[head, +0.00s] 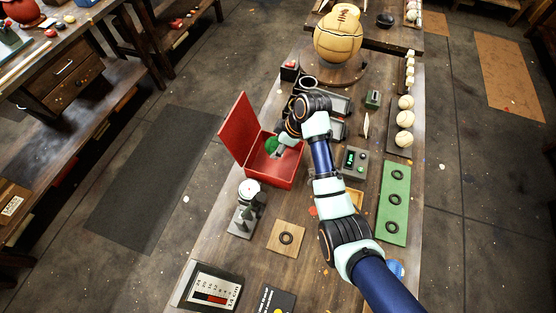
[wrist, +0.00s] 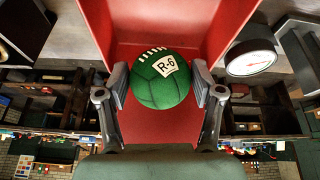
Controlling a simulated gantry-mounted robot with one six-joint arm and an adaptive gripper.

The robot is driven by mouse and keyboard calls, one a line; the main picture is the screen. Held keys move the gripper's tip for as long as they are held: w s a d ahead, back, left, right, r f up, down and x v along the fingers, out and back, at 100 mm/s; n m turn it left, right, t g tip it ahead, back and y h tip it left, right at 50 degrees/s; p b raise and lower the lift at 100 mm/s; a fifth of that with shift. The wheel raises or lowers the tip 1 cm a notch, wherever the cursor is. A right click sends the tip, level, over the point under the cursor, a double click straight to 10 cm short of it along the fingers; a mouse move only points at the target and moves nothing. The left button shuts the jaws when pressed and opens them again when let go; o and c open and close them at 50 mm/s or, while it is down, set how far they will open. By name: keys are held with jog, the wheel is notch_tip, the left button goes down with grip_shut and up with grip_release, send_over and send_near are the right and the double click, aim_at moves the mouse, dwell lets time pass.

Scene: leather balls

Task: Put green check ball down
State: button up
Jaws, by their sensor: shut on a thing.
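The green ball (head: 272,144) shows in the head view at the red box, partly hidden by my gripper (head: 281,146). In the wrist view the green ball (wrist: 158,92) has white stitches and a white label reading "R-6". My gripper's fingers (wrist: 160,88) are shut on it from both sides. The red box (head: 262,179) is open, with its lid (head: 238,128) raised on the left. Red walls lie behind the ball in the wrist view. I cannot tell whether the ball touches the box's floor.
A dial gauge (head: 247,191) stands just left of and nearer than the box. A wooden square with a black ring (head: 286,238) lies in front. A green tray with several rings (head: 394,203), a grey meter box (head: 354,162) and white balls (head: 404,119) are to the right.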

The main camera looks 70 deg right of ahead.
notch_tip(320, 180, down, 8)
jog(key=shift+f+b, duration=0.25)
jog(key=shift+b, duration=0.65)
jog(key=shift+r, duration=0.1)
jog(key=o, duration=1.3)
jog(key=shift+r, duration=0.1)
jog(key=p+v, duration=0.3)
jog(key=v, duration=0.8)
jog(key=shift+s+r, duration=0.15)
jog(key=shift+r, duration=0.25)
